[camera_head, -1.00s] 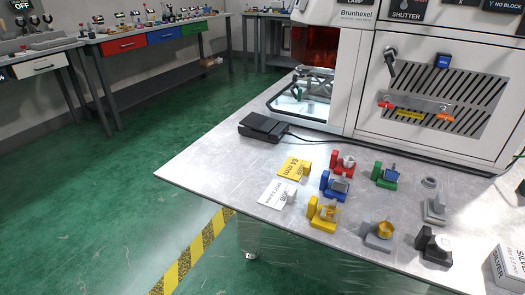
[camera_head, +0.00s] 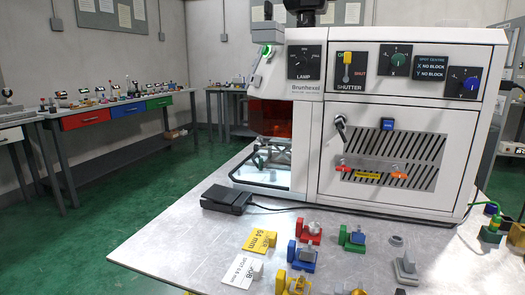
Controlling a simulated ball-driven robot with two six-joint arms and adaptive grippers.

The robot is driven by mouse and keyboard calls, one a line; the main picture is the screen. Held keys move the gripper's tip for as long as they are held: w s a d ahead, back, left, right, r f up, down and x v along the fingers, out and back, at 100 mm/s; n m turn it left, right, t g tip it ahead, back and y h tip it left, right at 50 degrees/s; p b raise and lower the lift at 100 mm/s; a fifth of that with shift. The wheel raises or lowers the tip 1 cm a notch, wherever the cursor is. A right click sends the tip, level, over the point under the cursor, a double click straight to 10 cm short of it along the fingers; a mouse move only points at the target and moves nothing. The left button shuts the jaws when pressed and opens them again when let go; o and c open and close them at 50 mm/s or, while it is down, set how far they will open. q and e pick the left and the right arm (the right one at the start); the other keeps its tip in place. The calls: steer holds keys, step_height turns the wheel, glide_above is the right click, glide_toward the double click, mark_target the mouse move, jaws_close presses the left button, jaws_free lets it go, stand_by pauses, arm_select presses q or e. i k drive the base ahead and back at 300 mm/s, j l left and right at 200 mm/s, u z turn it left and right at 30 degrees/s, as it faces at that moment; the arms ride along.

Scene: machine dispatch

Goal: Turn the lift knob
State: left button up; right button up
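A white machine marked Brunhexol (camera_head: 412,115) stands on the metal table. No label reading "lift" can be made out. On its upper front are a black knob on the LAMP panel (camera_head: 304,60), a yellow lever on the SHUTTER panel (camera_head: 347,66), a green knob (camera_head: 398,60) and a blue knob (camera_head: 470,83). A dark handle (camera_head: 340,127) sits lower on the front, left of the slotted panel. I cannot tell which of these is the lift knob. Neither of my grippers is in view.
A black foot pedal (camera_head: 226,198) with a cable lies left of the machine. Small red, blue, yellow and green fixtures (camera_head: 308,233) and two cards (camera_head: 259,240) lie at the front. The table's left front area (camera_head: 170,240) is clear. A bench with coloured drawers (camera_head: 120,113) stands behind.

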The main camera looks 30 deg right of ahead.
mark_target(256, 148)
steer(key=i+j+z, duration=0.1)
steer(key=z, duration=0.35)
steer(key=i+j+z, duration=0.1)
steer(key=z, duration=0.35)
steer(key=j+z, duration=0.3)
steer(key=z, duration=0.15)
steer(key=i+j+z, duration=0.1)
steer(key=j+z, duration=0.25)
steer(key=j, duration=0.8)
steer(key=j+z, duration=0.3)
steer(key=j, duration=0.8)
steer(key=k+j, duration=0.1)
steer(key=j, duration=0.5)
steer(key=i+j+z, duration=0.2)
steer(key=j, duration=0.2)
steer(key=i+j+z, duration=0.25)
steer(key=j, duration=0.15)
steer(key=i+j+z, duration=0.2)
steer(key=j, duration=0.2)
steer(key=j+z, duration=0.2)
steer(key=j, duration=0.25)
steer(key=j+z, duration=0.2)
steer(key=j, duration=0.3)
steer(key=i, duration=0.05)
